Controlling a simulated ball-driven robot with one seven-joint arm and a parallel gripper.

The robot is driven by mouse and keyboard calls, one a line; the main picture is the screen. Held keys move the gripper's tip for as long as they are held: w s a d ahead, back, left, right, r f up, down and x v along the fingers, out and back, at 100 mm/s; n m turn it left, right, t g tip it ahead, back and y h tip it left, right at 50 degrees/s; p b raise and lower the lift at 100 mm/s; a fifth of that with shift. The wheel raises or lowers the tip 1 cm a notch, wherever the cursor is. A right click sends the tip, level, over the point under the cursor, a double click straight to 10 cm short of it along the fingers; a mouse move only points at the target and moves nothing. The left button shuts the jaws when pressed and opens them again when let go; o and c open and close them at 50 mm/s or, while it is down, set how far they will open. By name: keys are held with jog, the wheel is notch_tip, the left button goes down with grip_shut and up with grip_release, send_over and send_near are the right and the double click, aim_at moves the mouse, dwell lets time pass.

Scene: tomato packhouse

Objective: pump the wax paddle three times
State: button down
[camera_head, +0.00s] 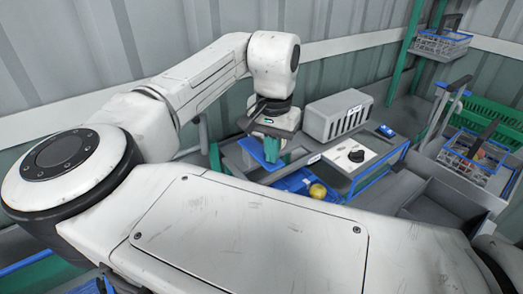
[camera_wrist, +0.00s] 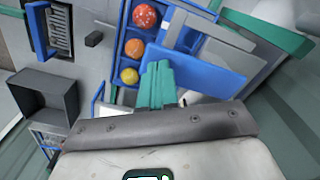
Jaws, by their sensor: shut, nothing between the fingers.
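A flat blue plate, which looks like the wax paddle, shows in the wrist view (camera_wrist: 205,68) just beyond my fingertips. It also shows in the head view (camera_head: 258,152), left of the fingers. My gripper has teal fingers, seen in the wrist view (camera_wrist: 157,72) and in the head view (camera_head: 273,152). The fingers are together and hold nothing. In the wrist view their tips overlap the plate's near-left end; I cannot tell whether they touch it. The plate's mounting is partly hidden.
A blue tray holds a red tomato (camera_wrist: 144,16), an orange one (camera_wrist: 134,47) and a yellow one (camera_wrist: 129,75) beside the plate. A grey slotted box (camera_head: 337,116), a white panel with a black knob (camera_head: 357,156) and wire baskets (camera_head: 475,152) stand to the right.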

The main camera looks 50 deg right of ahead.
jog(key=shift+f, duration=0.1)
jog(key=shift+f+b, duration=0.4)
jog(key=shift+f, duration=1)
jog(key=shift+r, duration=0.15)
notch_tip(320, 180, up, 3)
jog(key=p, duration=0.3)
jog(key=shift+p, duration=0.4)
